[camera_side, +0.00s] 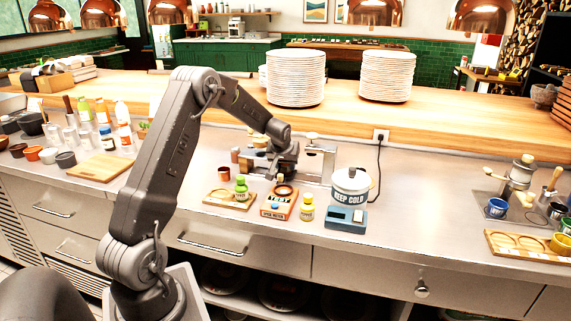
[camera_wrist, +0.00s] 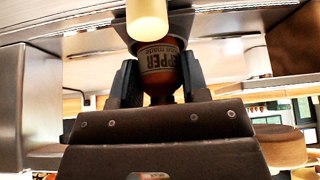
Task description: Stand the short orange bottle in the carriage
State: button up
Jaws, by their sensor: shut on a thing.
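My gripper (camera_wrist: 158,80) is shut on an orange bottle (camera_wrist: 160,88) with a cream cap and a pale label that reads pepper, in the wrist view. The two blue-grey fingers press on either side of it. In the side view my gripper (camera_side: 282,168) is low over the counter, among the parts of a steel machine (camera_side: 318,160). The bottle is hard to make out there. I cannot tell which part of the machine is the carriage, or whether the bottle touches it. In the wrist view a steel plate (camera_wrist: 35,100) stands close on the left.
A copper cup (camera_side: 224,174) stands left.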

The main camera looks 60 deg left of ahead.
jog(key=shift+f, duration=0.2)
jog(key=shift+s+d+f, duration=0.1)
jog(key=shift+f, duration=0.45)
jog(key=o, duration=0.7)
jog(key=shift+s, duration=0.1)
jog(key=shift+c, duration=0.2)
jog(key=shift+o, duration=0.2)
jog(key=shift+r, duration=0.3)
jog(key=shift+o, duration=0.3)
jog(key=v, duration=1.2)
jog(key=shift+w+r, duration=0.25)
jog(key=shift+r, duration=0.25)
jog(key=s+d+r+m+t+h, duration=0.15)
jog(key=s+d+r, duration=0.25)
jog(key=d, duration=0.5)
jog(key=s+d+r+m, duration=0.3)
jog(key=d+r, duration=0.1)
jog(key=d, duration=0.6)
jog(key=s+d+f+m+h, duration=0.1)
jog(key=s+d+m+h, duration=0.2)
jog(key=s+d, duration=1)
jog(key=s+m, duration=0.2)
jog(key=s, duration=0.1)
jog(key=shift+d+f, duration=0.15)
jog(key=shift+f, duration=0.25)
